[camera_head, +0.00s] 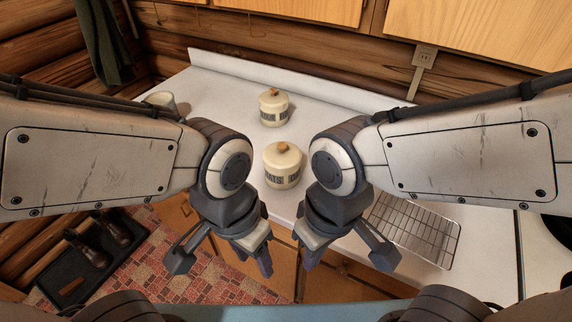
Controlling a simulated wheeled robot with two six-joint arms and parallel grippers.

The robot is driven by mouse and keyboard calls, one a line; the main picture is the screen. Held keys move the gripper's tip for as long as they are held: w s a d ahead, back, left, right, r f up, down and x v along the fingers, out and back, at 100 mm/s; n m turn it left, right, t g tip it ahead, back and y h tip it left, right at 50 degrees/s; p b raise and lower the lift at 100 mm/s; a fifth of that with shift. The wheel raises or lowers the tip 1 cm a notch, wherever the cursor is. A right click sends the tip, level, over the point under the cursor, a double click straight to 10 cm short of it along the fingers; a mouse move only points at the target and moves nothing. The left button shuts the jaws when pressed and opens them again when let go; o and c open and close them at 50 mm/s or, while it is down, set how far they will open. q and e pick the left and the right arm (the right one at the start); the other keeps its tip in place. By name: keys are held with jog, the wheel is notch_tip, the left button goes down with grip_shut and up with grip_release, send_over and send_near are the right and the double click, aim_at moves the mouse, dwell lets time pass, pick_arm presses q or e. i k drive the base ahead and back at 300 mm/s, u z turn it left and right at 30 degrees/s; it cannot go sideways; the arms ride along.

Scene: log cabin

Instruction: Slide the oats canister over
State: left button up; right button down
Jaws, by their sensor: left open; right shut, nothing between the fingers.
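The oats canister (283,172) is cream-coloured with a tan knob on its lid and dark lettering on a band. It stands upright on the white counter, near its front edge. My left gripper (261,258) is open and points down in front of the counter, below and left of the canister. My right gripper (307,257) is shut and empty, below and right of it. Neither gripper's fingers touch the canister. The gap between the fingers is hard to see from this angle.
A second, similar canister (273,111) stands further back. A mug (161,101) is at the back left, partly behind my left arm. A wire rack (420,231) lies on the right of the counter (222,88). Bare counter lies between the canisters and the back wall.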

aim_at(280, 181)
jog(key=u, duration=0.5)
jog(key=k, duration=1.1)
jog(key=z, duration=0.2)
jog(key=i, duration=0.45)
jog(key=z, duration=0.1)
